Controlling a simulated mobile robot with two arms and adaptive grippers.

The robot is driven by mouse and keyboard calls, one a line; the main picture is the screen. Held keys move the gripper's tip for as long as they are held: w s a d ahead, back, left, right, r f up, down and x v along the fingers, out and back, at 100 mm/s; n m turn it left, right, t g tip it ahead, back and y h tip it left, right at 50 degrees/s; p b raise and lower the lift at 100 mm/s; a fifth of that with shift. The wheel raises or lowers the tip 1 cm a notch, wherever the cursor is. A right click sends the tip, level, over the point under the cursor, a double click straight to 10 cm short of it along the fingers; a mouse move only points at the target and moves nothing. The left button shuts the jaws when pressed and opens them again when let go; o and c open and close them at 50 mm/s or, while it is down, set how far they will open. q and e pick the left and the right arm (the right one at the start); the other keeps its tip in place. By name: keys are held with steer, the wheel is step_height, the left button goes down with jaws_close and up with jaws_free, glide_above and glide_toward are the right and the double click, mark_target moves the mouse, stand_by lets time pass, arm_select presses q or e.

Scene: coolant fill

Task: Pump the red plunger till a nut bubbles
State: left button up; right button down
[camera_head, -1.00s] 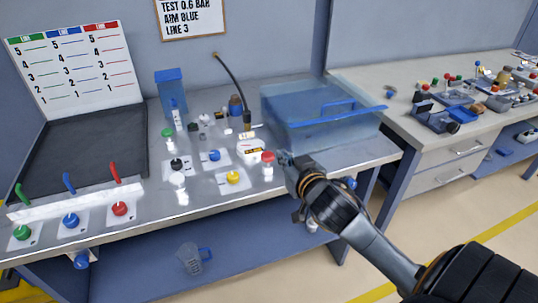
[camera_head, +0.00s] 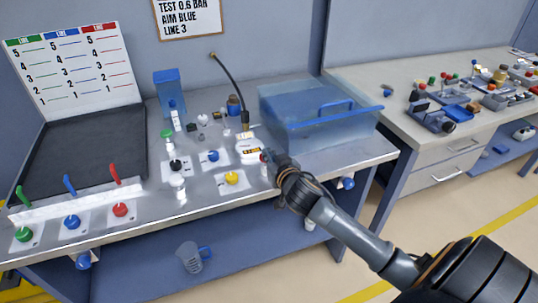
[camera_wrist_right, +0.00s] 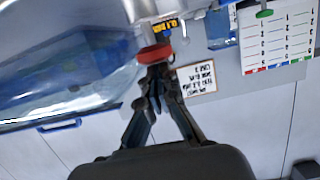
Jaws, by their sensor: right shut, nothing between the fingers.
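The red plunger (camera_head: 264,156) stands near the front of the bench, left of the clear tank, mostly hidden by my right gripper (camera_head: 274,160) in the head view. In the right wrist view its round red cap (camera_wrist_right: 155,53) sits right at my fingertips (camera_wrist_right: 158,72). The right gripper is shut with nothing in it. Its tips are touching or very near the cap; I cannot tell which. The clear tank (camera_head: 310,130) holds bluish liquid. No nut or bubbles can be made out in it. My left gripper is not in view.
A white gauge box (camera_head: 249,151) with a yellow display stands just behind the plunger. A yellow knob (camera_head: 232,178), a blue knob (camera_head: 213,156) and a white-capped post (camera_head: 178,183) are to the left. A black hose (camera_head: 234,90) rises behind.

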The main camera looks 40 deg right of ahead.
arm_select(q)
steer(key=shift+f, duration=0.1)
arm_select(e)
steer(key=shift+f, duration=0.1)
step_height(320, 180, down, 3)
steer(key=shift+r+b, duration=0.1)
steer(key=shift+b, duration=0.8)
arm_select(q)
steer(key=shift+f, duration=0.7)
arm_select(e)
steer(key=shift+s, duration=0.1)
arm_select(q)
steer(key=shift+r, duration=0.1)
arm_select(e)
steer(key=shift+r, duration=0.1)
arm_select(q)
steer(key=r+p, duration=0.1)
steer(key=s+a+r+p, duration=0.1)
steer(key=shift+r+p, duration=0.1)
steer(key=shift+p, duration=0.2)
arm_select(e)
steer(key=s+a+r, duration=0.2)
steer(key=s+r, duration=0.4)
steer(key=s, duration=0.3)
steer(key=shift+s+a+r, duration=0.15)
steer(key=shift+a+r, duration=0.05)
steer(key=shift+r, duration=0.15)
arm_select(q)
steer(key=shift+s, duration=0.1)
